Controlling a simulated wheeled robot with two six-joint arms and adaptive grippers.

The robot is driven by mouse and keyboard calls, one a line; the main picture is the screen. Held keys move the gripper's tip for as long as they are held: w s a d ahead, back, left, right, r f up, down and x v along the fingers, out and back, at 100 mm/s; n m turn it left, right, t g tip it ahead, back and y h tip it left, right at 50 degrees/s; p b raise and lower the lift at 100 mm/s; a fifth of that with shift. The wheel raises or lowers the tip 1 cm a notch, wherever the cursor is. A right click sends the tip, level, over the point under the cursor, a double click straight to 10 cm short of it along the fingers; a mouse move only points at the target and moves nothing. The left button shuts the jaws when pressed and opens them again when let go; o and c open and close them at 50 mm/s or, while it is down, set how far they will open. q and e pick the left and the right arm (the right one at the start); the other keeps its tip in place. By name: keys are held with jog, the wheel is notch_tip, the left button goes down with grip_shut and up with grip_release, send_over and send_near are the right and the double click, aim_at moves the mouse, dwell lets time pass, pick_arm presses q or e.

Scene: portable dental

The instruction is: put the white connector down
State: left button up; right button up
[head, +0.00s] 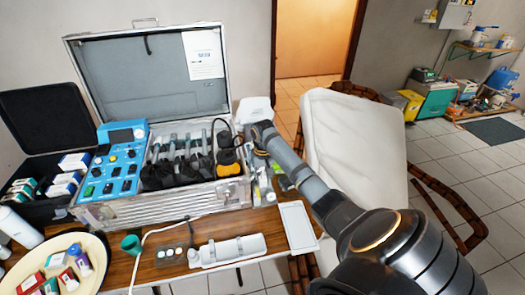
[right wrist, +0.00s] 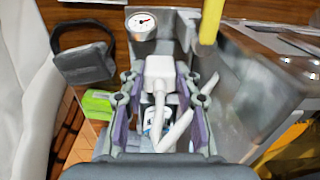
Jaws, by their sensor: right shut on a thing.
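The white connector (right wrist: 160,68) shows in the right wrist view between the two fingers of my right gripper (right wrist: 158,90). The fingers are shut on it, and white tube-like parts run down from it toward the palm. In the head view my right gripper (head: 259,152) is at the right end of the open metal case (head: 165,205), over the narrow table edge. The connector is hard to make out there. My left gripper is not in view.
A gauge (right wrist: 142,24), a yellow bar (right wrist: 211,20) and a green packet (right wrist: 97,104) are near the gripper. A white tray (head: 297,228) lies at the table's right front. A cream cushioned chair (head: 350,145) stands to the right.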

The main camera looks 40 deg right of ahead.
aim_at(263, 187)
jog(key=shift+f, duration=0.2)
notch_tip(263, 187, down, 3)
jog(key=shift+a+r, duration=0.1)
jog(key=shift+r, duration=0.1)
jog(key=shift+f, duration=0.35)
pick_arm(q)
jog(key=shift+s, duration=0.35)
pick_arm(e)
jog(key=o, duration=1.1)
jog(key=shift+f, duration=0.1)
jog(key=shift+o, duration=0.2)
notch_tip(263, 187, up, 12)
jog(key=shift+r, duration=0.15)
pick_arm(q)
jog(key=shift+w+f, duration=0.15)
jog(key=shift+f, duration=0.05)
